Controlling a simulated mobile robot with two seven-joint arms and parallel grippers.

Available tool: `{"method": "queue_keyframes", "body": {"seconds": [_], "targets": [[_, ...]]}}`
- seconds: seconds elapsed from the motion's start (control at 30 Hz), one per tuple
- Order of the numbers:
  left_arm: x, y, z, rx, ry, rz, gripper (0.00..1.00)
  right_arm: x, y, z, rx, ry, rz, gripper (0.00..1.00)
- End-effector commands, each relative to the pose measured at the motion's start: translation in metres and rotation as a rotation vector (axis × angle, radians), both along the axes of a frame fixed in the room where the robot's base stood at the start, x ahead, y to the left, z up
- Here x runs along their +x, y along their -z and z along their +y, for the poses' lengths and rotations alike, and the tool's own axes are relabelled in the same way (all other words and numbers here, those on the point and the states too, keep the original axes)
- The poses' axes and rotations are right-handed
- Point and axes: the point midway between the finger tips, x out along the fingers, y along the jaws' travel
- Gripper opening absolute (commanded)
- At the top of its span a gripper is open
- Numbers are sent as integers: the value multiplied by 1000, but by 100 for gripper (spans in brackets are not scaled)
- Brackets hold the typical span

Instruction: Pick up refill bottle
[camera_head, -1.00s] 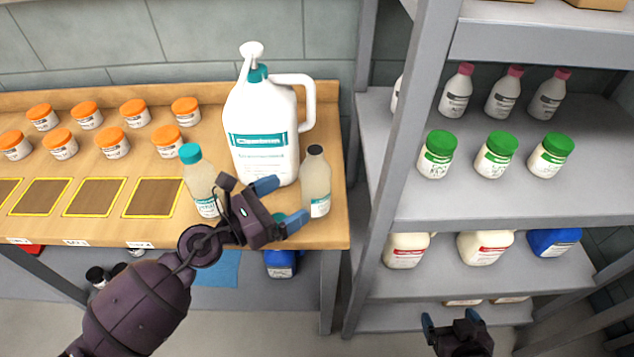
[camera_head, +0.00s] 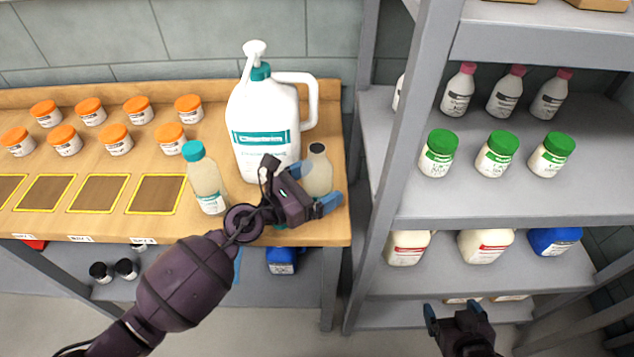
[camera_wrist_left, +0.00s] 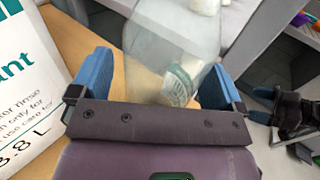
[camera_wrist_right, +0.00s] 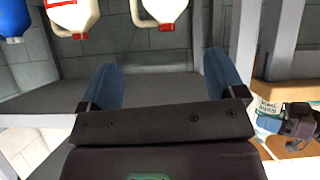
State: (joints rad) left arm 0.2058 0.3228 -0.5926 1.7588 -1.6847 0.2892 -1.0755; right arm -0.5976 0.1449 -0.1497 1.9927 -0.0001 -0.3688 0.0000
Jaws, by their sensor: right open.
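A translucent bottle with a dark cap (camera_head: 317,160) stands at the right end of the wooden bench, beside the big white pump jug (camera_head: 262,130). I take it as the refill bottle; a similar bottle with a teal cap (camera_head: 205,178) stands left of the jug. My left gripper (camera_head: 314,188) is open at the dark-capped bottle, hiding its lower part. In the left wrist view the clear bottle (camera_wrist_left: 172,45) shows between the spread blue fingers; I cannot tell if they touch it. My right gripper (camera_head: 452,312) is open and empty, low before the shelf rack.
Several orange-capped jars (camera_head: 115,138) stand on the bench behind yellow-edged squares (camera_head: 155,195). A grey shelf rack (camera_head: 400,190) to the right holds green-capped jars (camera_head: 497,153), pink-capped bottles (camera_head: 506,92) and white jugs (camera_head: 485,246). The rack's upright is close to the bench's right end.

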Motion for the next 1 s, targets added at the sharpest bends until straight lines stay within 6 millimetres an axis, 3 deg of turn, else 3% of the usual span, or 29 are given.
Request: {"method": "queue_keyframes", "body": {"seconds": [0.03, 0.33, 0.67, 1.0], "targets": [[0, 0, 0, 0, 0, 0, 88, -2, 1, 0, -1, 1, 4, 89], [0, 0, 0, 0, 0, 0, 42, -8, 5, -1, 0, 4, 17, 89], [0, -6, 0, 0, 0, -2, 41, -2, -1, 0, 2, 3, 5, 89], [0, -54, 0, -1, 1, -3, 41, 10, -45, 2, 4, 0, -31, 89]]}}
